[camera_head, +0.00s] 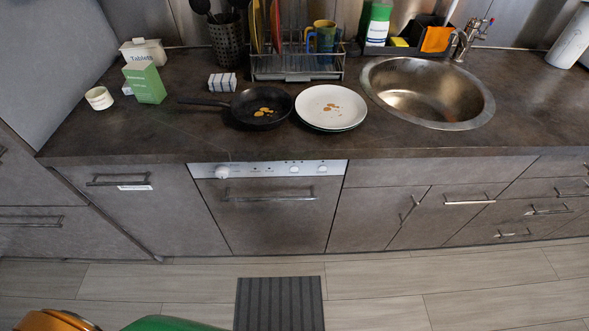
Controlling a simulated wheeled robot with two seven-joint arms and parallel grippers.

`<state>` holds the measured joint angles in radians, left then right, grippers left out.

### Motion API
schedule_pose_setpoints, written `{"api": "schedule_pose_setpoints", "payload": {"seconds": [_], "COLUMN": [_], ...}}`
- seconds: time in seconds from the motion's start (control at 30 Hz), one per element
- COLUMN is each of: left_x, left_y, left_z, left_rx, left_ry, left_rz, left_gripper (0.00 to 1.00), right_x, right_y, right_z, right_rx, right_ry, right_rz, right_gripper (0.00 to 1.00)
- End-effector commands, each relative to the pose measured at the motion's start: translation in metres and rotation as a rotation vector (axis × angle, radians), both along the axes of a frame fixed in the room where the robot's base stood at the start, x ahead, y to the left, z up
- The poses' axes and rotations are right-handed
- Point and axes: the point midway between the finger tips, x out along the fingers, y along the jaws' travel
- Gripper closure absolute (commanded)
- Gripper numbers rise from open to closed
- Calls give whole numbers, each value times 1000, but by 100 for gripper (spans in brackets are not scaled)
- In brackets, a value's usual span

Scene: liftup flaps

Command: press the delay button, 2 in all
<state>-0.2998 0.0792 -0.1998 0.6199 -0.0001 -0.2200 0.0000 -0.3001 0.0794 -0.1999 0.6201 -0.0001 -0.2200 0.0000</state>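A built-in dishwasher (275,212) with a dark front stands under the counter at the centre, its door shut. Its white control panel (262,169) runs along the top edge. The panel has a round white knob (222,171) at the left and small buttons (294,169) toward the right. The markings are too small to read, so I cannot tell which button is the delay button. The dishwasher handle (268,194) is a bar below the panel. Neither of my grippers is in view.
A pan (262,106) and plates (331,107) with food bits lie on the counter (200,143) above the dishwasher. A dish rack (296,68) and a sink (427,91) are behind. A dark striped mat (279,303) lies on the floor; the floor before the dishwasher is otherwise clear.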

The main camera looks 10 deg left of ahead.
Motion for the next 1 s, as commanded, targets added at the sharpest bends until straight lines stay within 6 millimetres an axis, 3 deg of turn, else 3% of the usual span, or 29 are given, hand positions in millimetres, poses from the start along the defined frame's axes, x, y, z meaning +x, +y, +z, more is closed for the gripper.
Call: {"api": "schedule_pose_setpoints", "payload": {"seconds": [0.03,0.1,0.13,1.0], "left_x": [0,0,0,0], "left_y": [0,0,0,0], "left_z": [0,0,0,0], "left_rx": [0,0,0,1], "left_ry": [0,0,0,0], "left_rz": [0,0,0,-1], "left_gripper": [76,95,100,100], "right_x": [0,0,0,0], "right_y": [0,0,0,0], "right_z": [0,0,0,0], "right_rx": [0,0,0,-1], "right_ry": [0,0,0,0], "right_rz": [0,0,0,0], "right_gripper": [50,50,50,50]}}
